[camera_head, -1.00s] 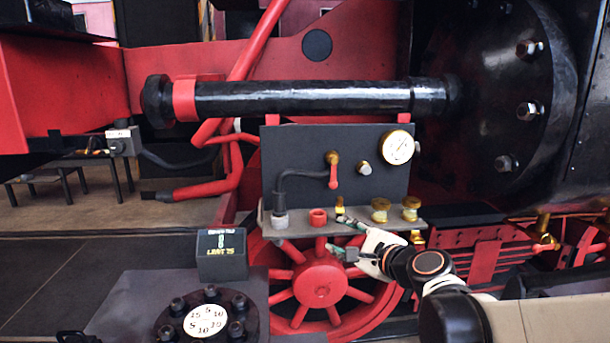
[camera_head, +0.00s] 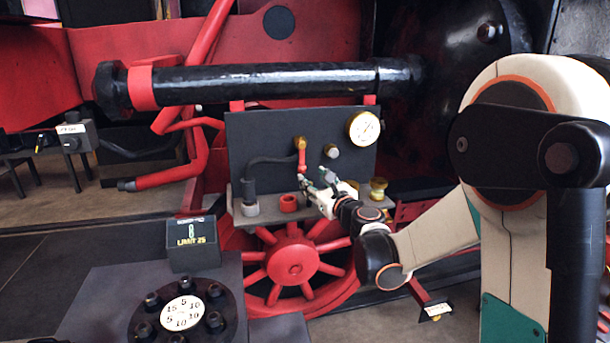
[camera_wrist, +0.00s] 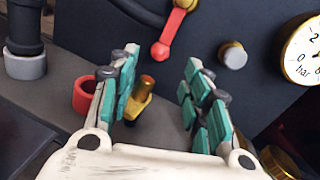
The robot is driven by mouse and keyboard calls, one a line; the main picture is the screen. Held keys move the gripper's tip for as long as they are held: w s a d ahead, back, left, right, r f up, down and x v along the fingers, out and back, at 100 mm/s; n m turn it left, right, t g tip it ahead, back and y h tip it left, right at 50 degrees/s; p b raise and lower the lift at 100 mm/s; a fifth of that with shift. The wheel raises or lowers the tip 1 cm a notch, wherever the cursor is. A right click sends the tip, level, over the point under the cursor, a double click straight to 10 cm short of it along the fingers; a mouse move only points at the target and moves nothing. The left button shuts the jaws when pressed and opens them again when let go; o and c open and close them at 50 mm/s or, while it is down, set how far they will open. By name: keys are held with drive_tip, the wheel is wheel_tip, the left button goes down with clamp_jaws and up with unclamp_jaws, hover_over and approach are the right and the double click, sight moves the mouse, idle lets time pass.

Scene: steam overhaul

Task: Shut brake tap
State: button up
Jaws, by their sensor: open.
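The brake tap looks to be the red lever (camera_head: 302,160) on a brass fitting at the top of the dark panel (camera_head: 250,130). The lever hangs down from its brass pivot. It also shows at the top of the wrist view (camera_wrist: 173,32), slanting down to a rounded end. My gripper (camera_head: 316,180) is open and empty, just below and right of the lever in the head view. In the wrist view its green-padded fingers (camera_wrist: 158,72) stand apart, with the lever's end ahead of the gap. I see no contact. A small brass fitting (camera_wrist: 140,98) shows between the fingers, lower down.
A pressure gauge (camera_head: 364,128) and a grey knob (camera_wrist: 233,55) sit right of the lever. A red cup (camera_head: 289,203), a black pipe (camera_head: 249,185) and brass caps (camera_head: 378,188) stand along the shelf. A red spoked wheel (camera_head: 293,260) lies below.

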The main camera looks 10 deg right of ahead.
sight(304, 171)
drive_tip(key=w, duration=0.3)
drive_tip(key=w+a, duration=0.1)
drive_tip(key=w, duration=0.2)
drive_tip(key=shift+w+a+b, duration=0.15)
drive_tip(key=shift+w+b, duration=0.1)
drive_tip(key=shift+b, duration=0.1)
